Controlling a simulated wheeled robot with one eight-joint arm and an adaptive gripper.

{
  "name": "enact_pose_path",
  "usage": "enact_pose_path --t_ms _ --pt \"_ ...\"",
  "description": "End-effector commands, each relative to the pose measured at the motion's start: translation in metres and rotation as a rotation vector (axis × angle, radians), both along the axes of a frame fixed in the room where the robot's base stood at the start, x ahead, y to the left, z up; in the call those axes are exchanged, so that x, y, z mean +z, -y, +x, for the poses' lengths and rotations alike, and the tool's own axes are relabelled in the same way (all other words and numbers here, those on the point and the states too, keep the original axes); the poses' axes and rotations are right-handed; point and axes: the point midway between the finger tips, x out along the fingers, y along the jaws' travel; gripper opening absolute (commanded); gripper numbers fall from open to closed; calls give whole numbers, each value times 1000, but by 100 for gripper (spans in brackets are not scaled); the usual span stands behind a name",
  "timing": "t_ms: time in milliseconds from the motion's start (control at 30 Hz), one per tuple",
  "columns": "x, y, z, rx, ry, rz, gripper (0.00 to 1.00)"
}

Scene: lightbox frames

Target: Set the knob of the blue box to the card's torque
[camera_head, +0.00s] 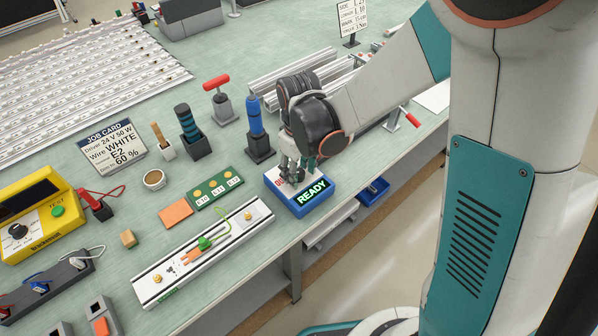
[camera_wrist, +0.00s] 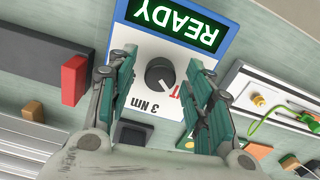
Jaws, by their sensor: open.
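The blue box (camera_head: 305,200) stands near the table's front edge, with a green READY display. In the wrist view the box (camera_wrist: 228,48) appears upside down, with a round black knob (camera_wrist: 160,75) on its white face. A light pointer mark on the knob faces lower right in that view. A "3 Nm" label and part of a red word show beside it. My gripper (camera_head: 291,174) is above the box face, open, its fingers on either side of the knob with gaps (camera_wrist: 163,72). A small standing card (camera_head: 354,16) at the back carries small print, its bottom line hard to read.
A job card (camera_head: 112,146) at left reads 24 V 50 W, WHITE, E2, 60 %. A blue-handled tool (camera_head: 255,118) in a black stand is close left of my gripper. A white rail fixture (camera_head: 200,255) lies left of the box. A blue bin (camera_head: 373,191) sits below the table edge.

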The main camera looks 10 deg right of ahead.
Motion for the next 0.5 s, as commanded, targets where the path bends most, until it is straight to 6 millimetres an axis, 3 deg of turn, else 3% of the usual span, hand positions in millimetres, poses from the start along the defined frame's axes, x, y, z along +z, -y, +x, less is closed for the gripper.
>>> enact_pose_path --t_ms 200,400,500 --pt "0 0 0 0 0 0 45" --pt "0 0 0 0 0 0 2" --pt "0 0 0 0 0 0 2"
